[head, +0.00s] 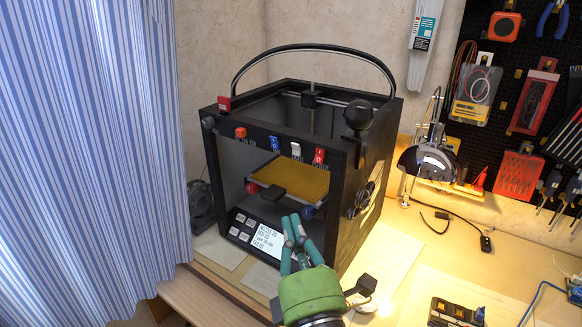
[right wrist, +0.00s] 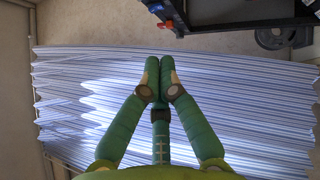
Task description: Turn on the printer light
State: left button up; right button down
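The printer (head: 345,165) is a black open-fronted box frame on the table, with an orange-yellow bed (head: 300,182) inside. Its top front bar carries an orange switch (head: 240,132), a blue switch (head: 275,143), a white switch (head: 295,150) and a red switch (head: 319,156); their small labels are not readable. A lit screen (head: 267,241) is at its lower front. No lit lamp shows clearly inside. My green right gripper (head: 296,228) is in front of the screen, below the switches. In the right wrist view the gripper (right wrist: 160,68) has its fingertips together and empty. My left gripper is out of view.
A blue striped curtain (head: 85,150) hangs left of the printer. A black handle (head: 315,48) arches over its top. A desk lamp (head: 428,160) and a tool pegboard (head: 518,85) are at right. The table (head: 450,262) has papers, cables and small gear.

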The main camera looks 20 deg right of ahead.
jog(key=shift+s+a+r, duration=0.1)
jog(key=shift+a+r, duration=0.05)
jog(key=shift+r, duration=0.05)
jog(key=p, duration=0.3)
send_near(296, 149)
jog(key=w+a, duration=0.4)
jog(key=shift+w+d+r+p, duration=0.4)
jog(key=shift+w+d+p, duration=0.1)
jog(key=shift+w+d, duration=0.2)
jog(key=shift+w+d+r+p, duration=0.45)
jog(key=shift+w+d, duration=0.25)
jog(key=shift+w, duration=0.05)
